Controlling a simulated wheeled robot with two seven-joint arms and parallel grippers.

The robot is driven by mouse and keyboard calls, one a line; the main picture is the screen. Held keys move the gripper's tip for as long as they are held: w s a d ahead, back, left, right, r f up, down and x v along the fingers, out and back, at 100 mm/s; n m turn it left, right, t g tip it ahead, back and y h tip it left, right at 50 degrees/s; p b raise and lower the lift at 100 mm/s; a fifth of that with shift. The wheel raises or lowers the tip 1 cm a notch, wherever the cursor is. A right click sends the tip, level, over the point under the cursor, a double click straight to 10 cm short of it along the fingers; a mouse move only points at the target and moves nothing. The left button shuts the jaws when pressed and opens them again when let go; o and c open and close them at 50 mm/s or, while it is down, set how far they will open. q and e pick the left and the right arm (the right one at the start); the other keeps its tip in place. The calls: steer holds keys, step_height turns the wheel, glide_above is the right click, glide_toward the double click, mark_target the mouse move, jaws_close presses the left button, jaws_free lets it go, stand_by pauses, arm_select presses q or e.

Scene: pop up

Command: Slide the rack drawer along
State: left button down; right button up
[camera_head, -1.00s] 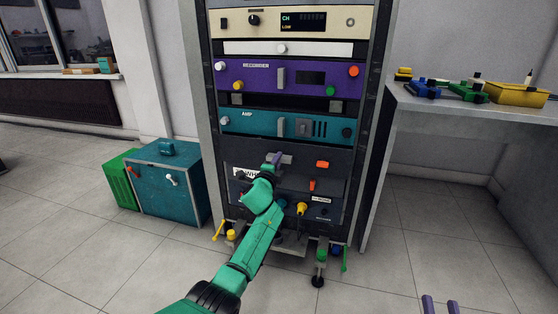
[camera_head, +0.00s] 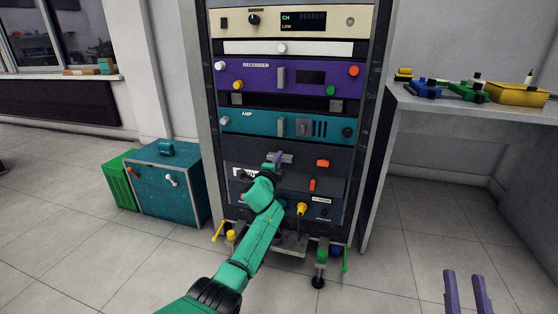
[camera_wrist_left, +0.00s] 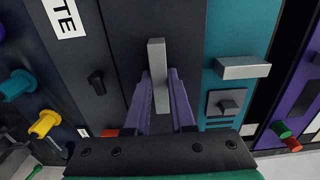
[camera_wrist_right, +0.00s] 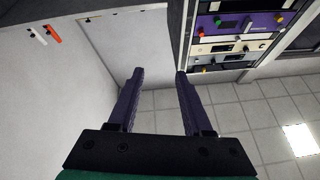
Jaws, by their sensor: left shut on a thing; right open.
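The rack (camera_head: 212,130) stands in the middle of the head view with several stacked panels. A dark drawer front (camera_head: 242,154) is below the teal AMP panel, with a grey bar handle (camera_wrist_left: 157,75) in the left wrist view. My left gripper (camera_head: 276,160) is at this handle; its purple fingers (camera_wrist_left: 162,90) are shut on it, one on each side. The drawer front looks flush with the rack, though the arm hides part of it. My right gripper (camera_head: 466,285) is open and empty at the lower right, apart from the rack; its spread fingers show in the right wrist view (camera_wrist_right: 160,95).
A teal cabinet (camera_head: 170,190) and a green crate (camera_head: 119,180) stand left of the rack. A grey table (camera_head: 470,108) on the right holds a yellow bin (camera_head: 515,94) and coloured parts. Coloured knobs and levers stick out low on the rack. The floor in front is clear.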

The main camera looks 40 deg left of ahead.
arm_select(q)
steer(key=shift+w+d+b, duration=0.1)
steer(key=shift+w+b, duration=0.2)
steer(key=shift+w, duration=0.1)
arm_select(e)
step_height(320, 180, up, 6)
steer(key=t, duration=0.2)
steer(key=shift+s+d+r+n+y, duration=0.25)
steer(key=shift+d+n+y, duration=0.05)
steer(key=shift+d+y, duration=0.1)
arm_select(q)
steer(key=shift+w+f+b, duration=0.1)
steer(key=shift+w+b, duration=0.25)
steer(key=shift+b, duration=0.15)
arm_select(e)
steer(key=shift+f, duration=0.55)
arm_select(q)
steer(key=c, duration=0.7)
jaws_free()
steer(key=shift+w, duration=0.1)
steer(key=shift+a, duration=0.2)
arm_select(e)
steer(key=shift+d, duration=0.1)
